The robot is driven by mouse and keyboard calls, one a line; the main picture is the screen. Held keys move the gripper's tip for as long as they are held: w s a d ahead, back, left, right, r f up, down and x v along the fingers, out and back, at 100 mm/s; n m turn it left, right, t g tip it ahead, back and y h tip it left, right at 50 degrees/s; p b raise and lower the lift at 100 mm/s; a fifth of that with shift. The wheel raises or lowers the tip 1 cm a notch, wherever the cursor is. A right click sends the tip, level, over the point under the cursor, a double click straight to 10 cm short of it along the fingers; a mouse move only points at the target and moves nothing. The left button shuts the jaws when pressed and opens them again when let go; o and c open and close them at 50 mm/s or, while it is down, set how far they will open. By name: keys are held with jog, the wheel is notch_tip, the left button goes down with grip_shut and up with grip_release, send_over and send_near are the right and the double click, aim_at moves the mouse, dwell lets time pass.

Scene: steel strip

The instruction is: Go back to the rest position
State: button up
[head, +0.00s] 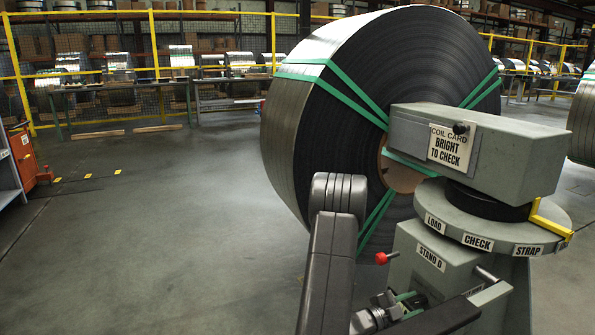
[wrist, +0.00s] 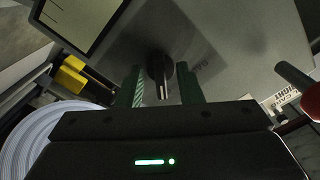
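My gripper (head: 409,305) is low in front of the grey stand (head: 425,262) marked STAND D. In the wrist view its two green fingers (wrist: 160,92) are apart. A dark knob with a bright metal end (wrist: 160,75) shows between them, with gaps on both sides; I see no finger touching it. I cannot tell how far beyond the fingertips it is. My arm bends in front of the strapped steel coil (head: 330,125). The grey head block (head: 510,150) carries a card reading BRIGHT TO CHECK (head: 452,147).
A round plate (head: 440,212) labelled LOAD, CHECK, STRAP has a yellow bracket (head: 550,220). A red knob (head: 381,258) sticks out left of the stand, close to my arm; it also shows in the wrist view (wrist: 312,100). Floor at left (head: 150,240) is clear. Yellow railing (head: 153,45) runs behind.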

jog(key=shift+w+d, duration=0.15)
jog(key=shift+d, duration=0.2)
jog(key=p+v, duration=0.3)
jog(key=v, duration=1.1)
jog(key=b+x, duration=0.3)
jog(key=x, duration=1.1)
jog(key=n+p, duration=0.1)
jog(key=n, duration=0.1)
jog(key=n+p, duration=0.1)
jog(key=n, duration=0.1)
jog(key=shift+r+n, duration=0.2)
jog(key=shift+n, duration=0.1)
jog(key=n+p, duration=0.2)
jog(key=shift+p, duration=0.3)
jog(key=shift+f+n+p, duration=0.15)
jog(key=shift+n+p, duration=0.3)
jog(key=shift+n, duration=0.25)
jog(key=shift+f, duration=0.1)
